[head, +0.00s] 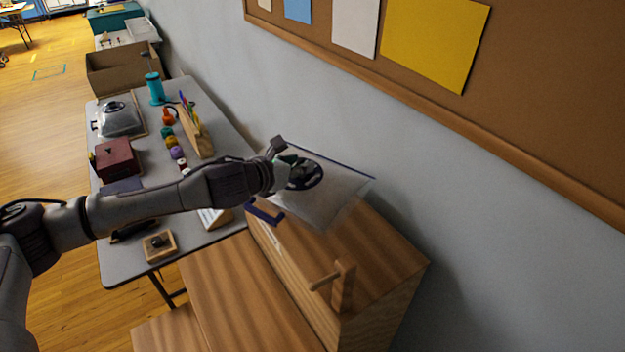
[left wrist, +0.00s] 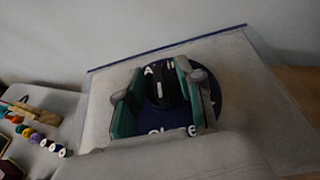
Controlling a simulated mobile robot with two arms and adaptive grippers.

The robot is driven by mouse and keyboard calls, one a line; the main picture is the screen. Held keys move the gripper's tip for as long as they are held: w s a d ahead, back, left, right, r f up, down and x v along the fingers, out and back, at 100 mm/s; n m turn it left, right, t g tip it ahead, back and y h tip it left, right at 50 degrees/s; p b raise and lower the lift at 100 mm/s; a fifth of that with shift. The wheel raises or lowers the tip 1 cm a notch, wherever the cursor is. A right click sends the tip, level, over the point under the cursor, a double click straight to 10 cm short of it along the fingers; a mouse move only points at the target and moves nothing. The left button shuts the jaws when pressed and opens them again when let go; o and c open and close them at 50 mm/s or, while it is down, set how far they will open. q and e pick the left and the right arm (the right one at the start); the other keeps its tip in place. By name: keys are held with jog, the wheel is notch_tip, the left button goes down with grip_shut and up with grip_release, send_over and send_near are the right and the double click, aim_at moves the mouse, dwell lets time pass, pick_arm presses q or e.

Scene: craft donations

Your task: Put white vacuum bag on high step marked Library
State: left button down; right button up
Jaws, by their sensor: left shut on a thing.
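The white vacuum bag (head: 338,199) is a pale, see-through flat bag with a dark blue edge strip and a round dark label. My left gripper (head: 287,172) is shut on it at the label. In the left wrist view the green-padded fingers (left wrist: 162,92) close around a black knob on the dark blue label, and the bag (left wrist: 255,85) spreads out behind them. The bag is over the far end of the high wooden step (head: 385,256); I cannot tell whether it touches the top. A pale label on this step's front (head: 268,233) is too small to read.
A wooden peg piece (head: 343,287) stands on the high step's near end. A lower wooden step (head: 235,290) lies to its left. Behind, a grey table (head: 222,135) holds another bag (head: 118,118), a maroon box (head: 117,160) and spools. A wall runs along the right.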

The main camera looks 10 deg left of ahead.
pick_arm(q)
jog(key=x, duration=0.5)
jog(key=shift+s+d+f+p, duration=0.15)
jog(key=shift+d+f+p, duration=0.15)
jog(key=shift+d+f, duration=0.15)
notch_tip(320, 180, down, 3)
jog(key=shift+s+f+p, duration=0.1)
jog(key=shift+f+p, duration=0.05)
jog(key=shift+p, duration=0.2)
jog(key=shift+f, duration=0.35)
jog(key=shift+f, duration=0.1)
jog(key=c, duration=0.7)
grip_release()
jog(key=b+v, duration=0.2)
jog(key=v, duration=1)
jog(key=shift+a, duration=0.1)
